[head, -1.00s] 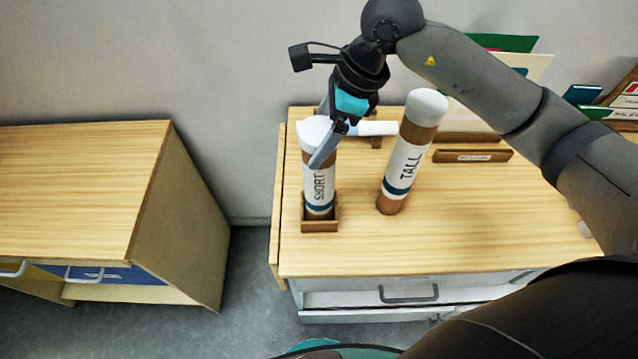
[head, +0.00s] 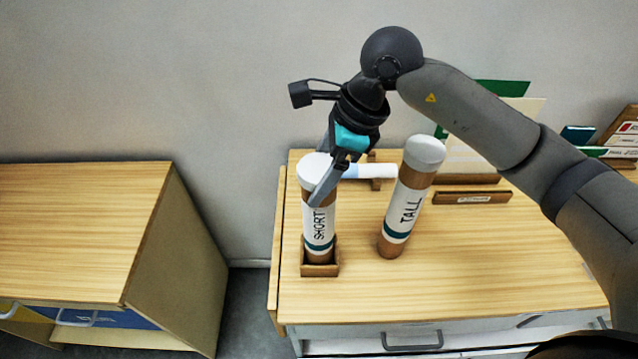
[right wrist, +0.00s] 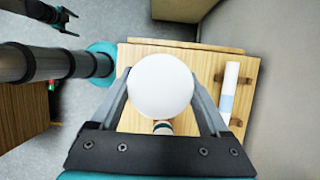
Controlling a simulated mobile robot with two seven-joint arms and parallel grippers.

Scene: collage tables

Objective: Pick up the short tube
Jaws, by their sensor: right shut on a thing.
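The short tube (head: 319,222) is brown cardboard with a white cap, a white label reading SHORT and a teal band. It stands upright with its foot in a small wooden holder (head: 320,270) at the table's left. My right gripper (head: 317,184) is shut on the short tube near its top. In the right wrist view the white cap of the short tube (right wrist: 160,86) sits between both fingers (right wrist: 160,100). My left gripper (right wrist: 70,20) shows small at the top left of that view, fingers apart and empty; it is out of the head view.
The tall tube (head: 407,205), labelled TALL, leans slightly just right of the short one. A white and blue roll (head: 372,171) lies on a rack behind. Another table (head: 75,230) is at left, across a gap.

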